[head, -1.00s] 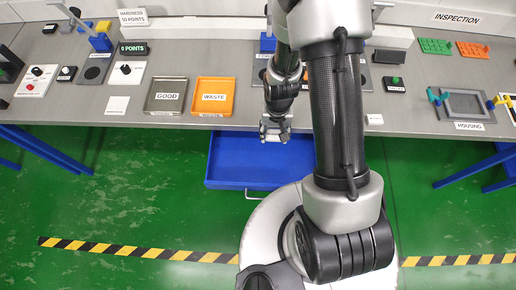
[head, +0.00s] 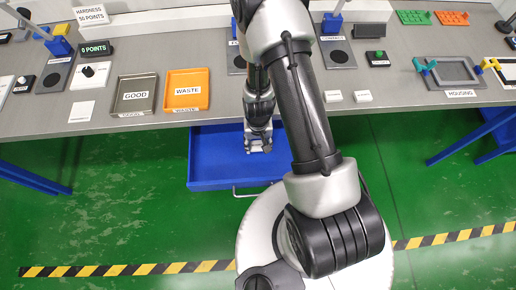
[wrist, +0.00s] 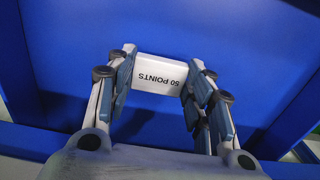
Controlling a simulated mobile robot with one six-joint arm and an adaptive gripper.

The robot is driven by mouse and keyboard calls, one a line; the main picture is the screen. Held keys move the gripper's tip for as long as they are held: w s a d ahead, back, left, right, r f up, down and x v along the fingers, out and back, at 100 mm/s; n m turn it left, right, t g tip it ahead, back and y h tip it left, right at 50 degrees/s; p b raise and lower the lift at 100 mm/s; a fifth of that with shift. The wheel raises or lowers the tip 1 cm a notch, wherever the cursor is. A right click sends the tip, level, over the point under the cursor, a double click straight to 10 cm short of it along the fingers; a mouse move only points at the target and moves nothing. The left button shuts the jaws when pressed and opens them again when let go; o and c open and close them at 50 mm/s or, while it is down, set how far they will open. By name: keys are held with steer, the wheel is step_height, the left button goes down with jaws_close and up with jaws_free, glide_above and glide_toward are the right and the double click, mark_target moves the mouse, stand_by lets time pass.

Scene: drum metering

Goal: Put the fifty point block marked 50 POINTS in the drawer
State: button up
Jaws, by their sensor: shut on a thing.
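My gripper (head: 258,146) hangs over the blue drawer (head: 212,165), which is pulled out below the table's front edge. In the wrist view, my gripper (wrist: 158,88) is shut on a white block (wrist: 160,74) marked 50 POINTS; its lettering appears upside down. The block sits between the two fingertips, with the blue drawer floor (wrist: 200,30) beyond it and drawer walls around. How high the block is above the floor, I cannot tell. My arm hides the right part of the drawer in the head view.
On the grey table stand a GOOD tray (head: 151,82), an orange WASTE tray (head: 204,78) and a green-lit display (head: 95,49). Two small white blocks (head: 333,96) (head: 362,96) lie right of my arm. A housing fixture (head: 455,72) is at the right.

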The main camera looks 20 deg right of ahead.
mark_target(258, 146)
steer(key=shift+f+b, duration=1)
steer(key=shift+f, duration=0.45)
steer(key=shift+f, duration=0.15)
steer(key=o, duration=0.9)
